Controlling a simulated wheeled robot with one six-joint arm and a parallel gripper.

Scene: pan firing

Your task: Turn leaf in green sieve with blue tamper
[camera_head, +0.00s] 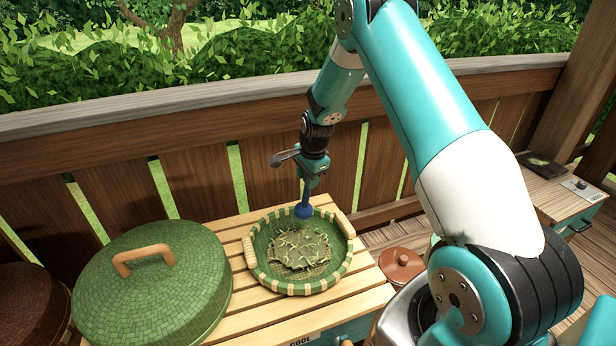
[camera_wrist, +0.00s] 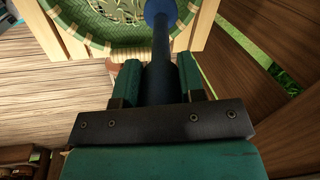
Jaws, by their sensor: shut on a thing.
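The green sieve (camera_head: 258,270) is a round woven basket with a cream-striped rim and wooden handles, on a slatted wooden table. A heap of green leaf (camera_head: 302,250) lies in its middle. The blue tamper (camera_head: 303,211) hangs upright from my gripper (camera_head: 313,170), its round head down at the sieve's far rim, beyond the leaf. I cannot tell if the head touches the sieve. In the wrist view, the fingers of my gripper (camera_wrist: 160,82) are shut on the tamper's dark shaft (camera_wrist: 161,55). Part of the green sieve (camera_wrist: 90,25) shows above.
A large green woven lid (camera_head: 150,295) with a wooden handle sits left of the sieve on the slatted table (camera_head: 270,325). A reddish-brown lidded pot (camera_head: 401,264) stands to the right. A wooden fence (camera_head: 200,185) runs close behind. A teal cabinet (camera_head: 560,200) is far right.

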